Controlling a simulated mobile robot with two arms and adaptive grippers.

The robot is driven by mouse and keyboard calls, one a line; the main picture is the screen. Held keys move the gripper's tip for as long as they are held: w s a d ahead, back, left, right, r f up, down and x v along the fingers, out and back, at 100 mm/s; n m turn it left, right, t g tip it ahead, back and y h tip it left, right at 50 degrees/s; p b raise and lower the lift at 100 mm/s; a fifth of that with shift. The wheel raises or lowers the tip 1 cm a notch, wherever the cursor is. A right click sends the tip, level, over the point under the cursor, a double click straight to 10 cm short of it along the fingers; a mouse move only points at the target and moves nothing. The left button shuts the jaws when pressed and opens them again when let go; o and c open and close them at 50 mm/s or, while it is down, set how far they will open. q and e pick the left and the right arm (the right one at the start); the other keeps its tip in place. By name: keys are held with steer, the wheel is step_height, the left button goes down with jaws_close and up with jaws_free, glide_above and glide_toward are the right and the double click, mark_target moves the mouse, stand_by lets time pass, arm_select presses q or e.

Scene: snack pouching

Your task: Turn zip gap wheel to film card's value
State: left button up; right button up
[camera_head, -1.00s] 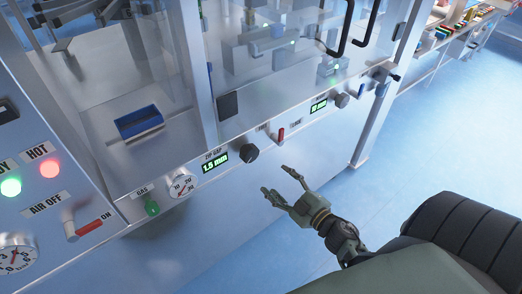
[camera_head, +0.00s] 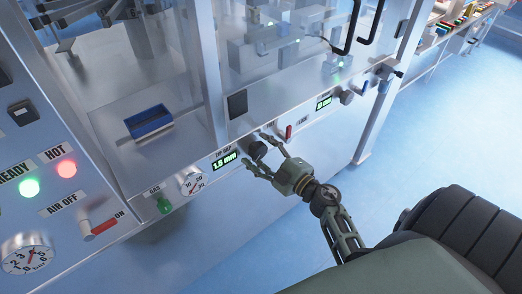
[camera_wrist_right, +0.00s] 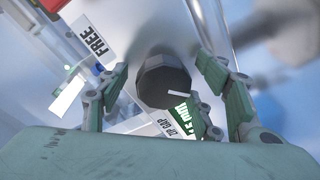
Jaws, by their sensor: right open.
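The zip gap wheel is a dark knob (camera_head: 257,150) on the machine's front panel, right of the green display (camera_head: 225,160) that reads about 1.5 mm under a ZIP GAP label. My right gripper (camera_head: 263,154) is open, with its fingers at either side of the knob. In the right wrist view the dark faceted knob (camera_wrist_right: 163,80) with a white mark lies between the spread fingers (camera_wrist_right: 165,95); I cannot tell whether they touch it. The film card is not identifiable. My left gripper is not in view.
A red lever (camera_head: 289,131) stands just right of the knob. A round dial (camera_head: 193,184) and a green gas valve (camera_head: 164,206) are to its left. A second display (camera_head: 323,102) and grey knob (camera_head: 346,97) are further right. Open floor lies in front.

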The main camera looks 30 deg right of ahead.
steer(key=shift+c, duration=0.3)
steer(key=c, duration=1.1)
steer(key=shift+r+n, duration=0.1)
steer(key=shift+n, duration=0.4)
steer(key=shift+r+n+p, duration=0.1)
steer(key=shift+n+p, duration=0.3)
steer(key=shift+n, duration=0.6)
steer(key=n, duration=0.3)
steer(key=shift+g, duration=0.3)
steer(key=n, duration=0.6)
steer(key=shift+a+h, duration=0.15)
steer(key=shift+h, duration=0.25)
steer(key=shift+r, duration=0.1)
